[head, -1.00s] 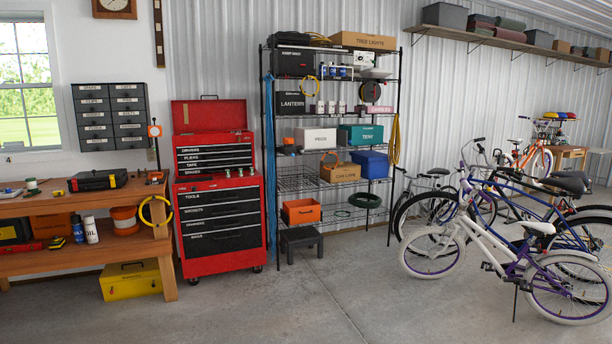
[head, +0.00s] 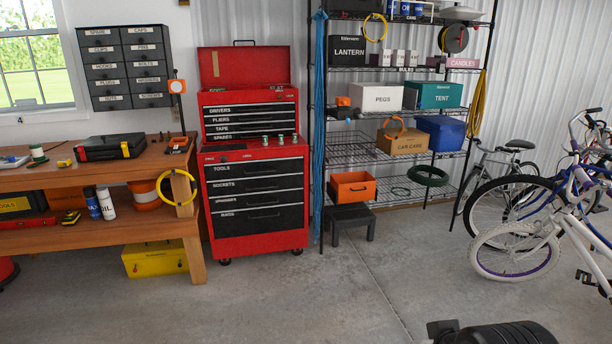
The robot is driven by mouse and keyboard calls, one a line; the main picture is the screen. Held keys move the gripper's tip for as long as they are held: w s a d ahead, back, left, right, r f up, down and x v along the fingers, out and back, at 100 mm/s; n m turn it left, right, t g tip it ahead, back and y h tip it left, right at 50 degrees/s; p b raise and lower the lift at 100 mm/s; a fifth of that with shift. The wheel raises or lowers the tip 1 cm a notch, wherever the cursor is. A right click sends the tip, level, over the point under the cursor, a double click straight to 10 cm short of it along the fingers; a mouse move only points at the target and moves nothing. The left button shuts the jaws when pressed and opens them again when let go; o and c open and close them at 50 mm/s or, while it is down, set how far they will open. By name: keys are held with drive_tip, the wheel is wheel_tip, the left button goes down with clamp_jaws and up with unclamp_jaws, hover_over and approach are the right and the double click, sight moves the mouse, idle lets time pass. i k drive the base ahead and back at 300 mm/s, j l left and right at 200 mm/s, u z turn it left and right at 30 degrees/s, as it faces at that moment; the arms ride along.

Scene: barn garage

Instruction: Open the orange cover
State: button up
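An orange box (head: 353,187) sits on the lowest wire shelf of the black rack, left side. Its front face is orange and its top looks dark or open; I cannot tell whether it has a separate cover. A small orange ring-shaped thing (head: 393,128) rests on the car care box, and an orange-framed lamp-like thing (head: 178,87) stands at the bench's right end. I cannot tell which is the orange cover. A black part of my arm or gripper shows at the bottom edge, cut off, far from all of these. No fingertips show.
A red tool chest (head: 256,199) with its top lid up stands between the wooden workbench (head: 190,215) and the rack. A dark step stool (head: 350,216) stands before the rack's lower left. Bicycles (head: 520,250) fill the right. The concrete floor (head: 300,300) in front is clear.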

sight(339, 101)
drive_tip(key=i, duration=2.25)
